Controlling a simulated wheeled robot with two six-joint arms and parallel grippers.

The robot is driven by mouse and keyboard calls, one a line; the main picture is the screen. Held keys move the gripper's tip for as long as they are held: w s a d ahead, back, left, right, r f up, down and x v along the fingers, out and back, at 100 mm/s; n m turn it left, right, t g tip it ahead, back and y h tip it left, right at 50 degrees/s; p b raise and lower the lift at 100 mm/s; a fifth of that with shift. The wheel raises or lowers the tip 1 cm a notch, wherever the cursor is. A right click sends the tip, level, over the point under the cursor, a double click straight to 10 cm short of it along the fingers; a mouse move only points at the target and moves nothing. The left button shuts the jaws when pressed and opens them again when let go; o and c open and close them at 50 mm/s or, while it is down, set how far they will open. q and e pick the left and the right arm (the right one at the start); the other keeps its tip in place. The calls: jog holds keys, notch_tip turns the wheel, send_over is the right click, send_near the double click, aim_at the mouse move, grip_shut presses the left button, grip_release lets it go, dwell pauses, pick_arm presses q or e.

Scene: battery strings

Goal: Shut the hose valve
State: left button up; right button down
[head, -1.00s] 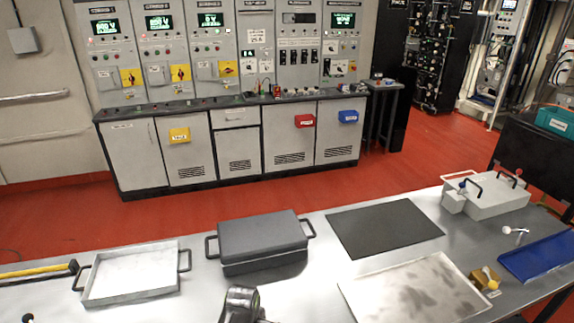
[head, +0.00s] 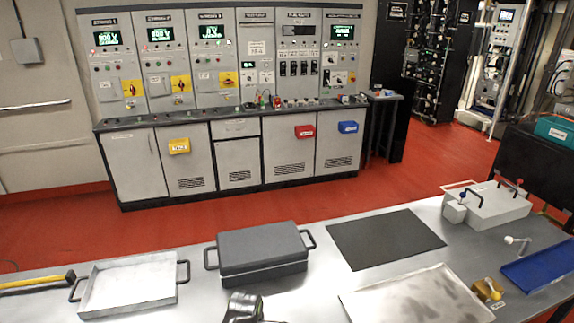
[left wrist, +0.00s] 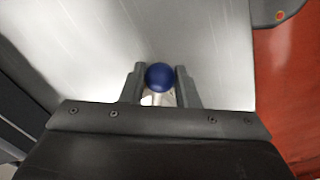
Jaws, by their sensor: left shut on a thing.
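In the left wrist view, a round blue knob (left wrist: 159,76) on a pale stem sits between the fingers of my left gripper (left wrist: 160,88). The gripper is shut on this knob, with one finger against each side. Part of the stem is hidden by the gripper body. I cannot tell from this close view what the knob belongs to, or how its handle is turned. In the head view neither gripper's fingers show, and no hose valve can be made out for sure. A dark piece at the bottom edge looks like part of my arm.
The steel bench holds a metal tray (head: 90,298), a dark grey lidded case (head: 262,246), a black mat (head: 385,238), a stained sheet (head: 352,305), a brass-coloured fitting (head: 488,290), a blue tray (head: 545,262) and a pale box (head: 500,204). Red floor and control cabinets lie beyond.

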pick_arm(q)
jog(key=shift+w+d+n+b, duration=0.15)
jog(key=shift+w+n+b, duration=0.3)
jog(key=shift+w+n, duration=0.65)
jog(key=shift+s, duration=0.2)
jog(key=shift+o, duration=0.2)
jog(key=shift+w+n, duration=0.1)
jog(key=shift+n, duration=0.2)
jog(key=shift+w+n+b, duration=0.3)
jog(key=shift+w+n, duration=0.15)
jog(key=shift+n, duration=0.15)
jog(key=o, duration=0.9)
jog(key=shift+r, duration=0.1)
